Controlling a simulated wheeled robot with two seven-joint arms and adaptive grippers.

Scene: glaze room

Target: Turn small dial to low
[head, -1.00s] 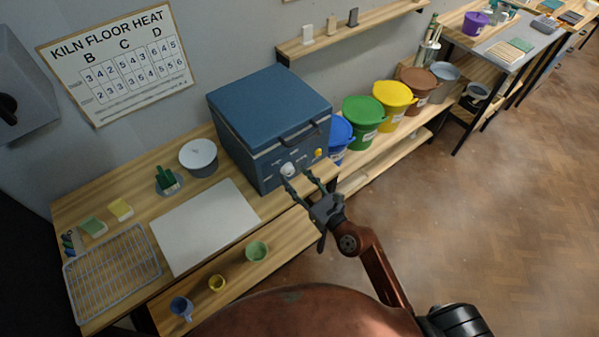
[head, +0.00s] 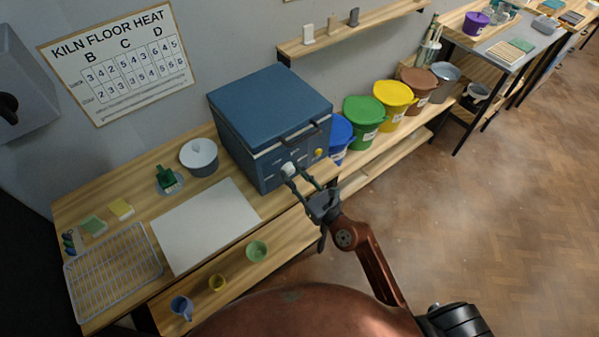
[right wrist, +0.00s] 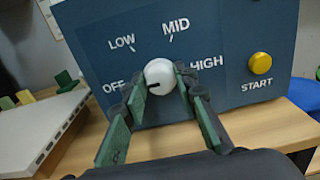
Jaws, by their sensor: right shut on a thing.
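The small dial (right wrist: 160,74) is a white round knob on the front of the blue kiln (head: 262,125). It also shows in the head view (head: 288,169). The labels OFF, LOW, MID and HIGH run around it from left to right. In the right wrist view its black mark points left and slightly down, towards the OFF side. My right gripper (right wrist: 160,84) is shut on the dial, with one green-padded finger on each side of it. It comes from the front right in the head view (head: 295,178). My left gripper is not in view.
A yellow START button (right wrist: 260,63) sits right of the dial. A white board (head: 205,225) lies on the wooden table left of the kiln. A blue bucket (head: 340,135) stands close to the kiln's right side. A kiln heat chart (head: 117,65) hangs on the wall.

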